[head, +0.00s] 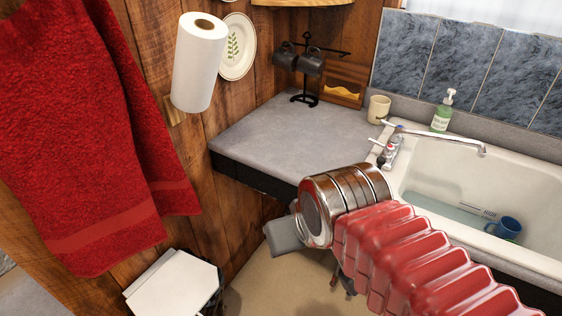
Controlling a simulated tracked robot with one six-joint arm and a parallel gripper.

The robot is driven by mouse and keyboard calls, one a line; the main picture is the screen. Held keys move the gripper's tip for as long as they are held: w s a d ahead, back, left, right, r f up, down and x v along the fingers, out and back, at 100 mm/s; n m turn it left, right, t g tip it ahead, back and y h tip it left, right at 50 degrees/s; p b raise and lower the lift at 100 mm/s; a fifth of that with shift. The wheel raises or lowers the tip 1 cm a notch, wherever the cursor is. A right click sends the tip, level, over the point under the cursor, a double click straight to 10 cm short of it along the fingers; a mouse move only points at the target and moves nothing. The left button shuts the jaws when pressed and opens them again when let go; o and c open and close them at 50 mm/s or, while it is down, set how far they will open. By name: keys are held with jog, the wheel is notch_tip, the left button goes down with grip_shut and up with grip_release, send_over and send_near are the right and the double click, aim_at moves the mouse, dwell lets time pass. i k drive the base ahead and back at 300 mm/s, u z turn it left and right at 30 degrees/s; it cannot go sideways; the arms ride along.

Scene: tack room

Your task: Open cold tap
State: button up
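A chrome mixer tap (393,146) stands on the left rim of the white sink (470,145). Its long spout (445,137) reaches right over the basin. Small blue and red marks show around its handles. Which handle is the cold one, and how far it is turned, is too small to tell. My gripper (284,236) is at the end of my red ribbed arm, in front of the counter and to the lower left of the tap, apart from it. The wrist hides most of the gripper, so its opening does not show.
The basin holds water and a blue mug (505,228). A soap bottle (442,112) and a cream cup (378,109) stand behind the tap. The grey counter (290,130) is mostly clear, with a mug rack (305,75) at the back. A red towel (85,130) hangs at left.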

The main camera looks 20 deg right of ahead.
aim_at(384, 122)
jog(key=z, duration=0.95)
jog(key=k, duration=0.45)
jog(key=z, duration=0.35)
jog(key=i, duration=0.5)
jog(key=u, duration=0.3)
